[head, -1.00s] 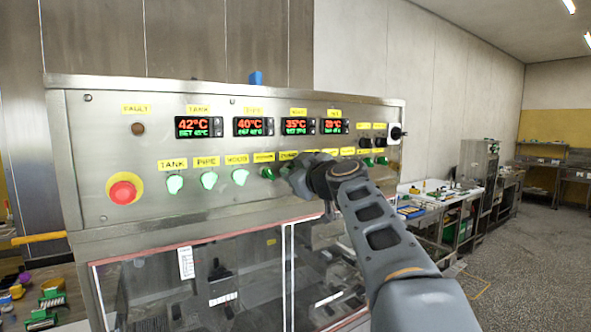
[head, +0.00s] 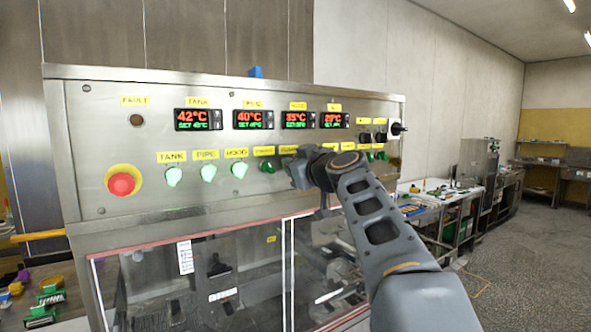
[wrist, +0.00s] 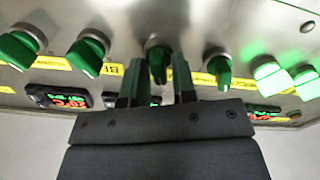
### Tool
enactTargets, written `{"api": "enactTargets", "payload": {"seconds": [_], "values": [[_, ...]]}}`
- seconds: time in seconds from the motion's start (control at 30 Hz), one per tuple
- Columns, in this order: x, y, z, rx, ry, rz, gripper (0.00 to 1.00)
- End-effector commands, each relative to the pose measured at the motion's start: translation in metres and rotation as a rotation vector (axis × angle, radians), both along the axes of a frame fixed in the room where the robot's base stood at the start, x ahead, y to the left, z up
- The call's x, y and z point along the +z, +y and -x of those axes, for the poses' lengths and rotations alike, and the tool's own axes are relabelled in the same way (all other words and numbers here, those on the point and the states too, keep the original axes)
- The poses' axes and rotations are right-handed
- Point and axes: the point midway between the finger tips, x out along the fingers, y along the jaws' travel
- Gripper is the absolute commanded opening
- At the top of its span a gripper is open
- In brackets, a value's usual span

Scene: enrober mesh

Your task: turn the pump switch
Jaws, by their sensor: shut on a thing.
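The control panel (head: 150,150) carries a row of green knobs. My gripper (head: 299,172) is at this row, right of the hood knob (head: 239,169). In the wrist view, my gripper (wrist: 157,78) has its two dark fingers on either side of a dark green knob (wrist: 157,52) and is shut on it. This knob is unlit, and its label is too covered to read, so I cannot tell its name from the picture. In the head view my wrist hides it. A neighbouring dark green knob (wrist: 216,66) and another green knob (wrist: 88,52) stand free on either side.
Temperature displays (head: 198,119) sit above the row. Glass doors (head: 200,270) are below. A cluttered bench (head: 435,205) stands at right.

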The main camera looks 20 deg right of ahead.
Motion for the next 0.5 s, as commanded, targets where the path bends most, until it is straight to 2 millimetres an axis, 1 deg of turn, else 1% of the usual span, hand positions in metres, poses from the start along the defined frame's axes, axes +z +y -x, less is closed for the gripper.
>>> {"api": "enactTargets", "payload": {"seconds": [0.03, 0.5], "values": [[-0.0042, -0.0004, -0.0004, 0.000, 0.004, -0.039, 0.02], [-0.0022, -0.0027, -0.0008, 0.000, 0.056, -0.476, 0.02]]}}
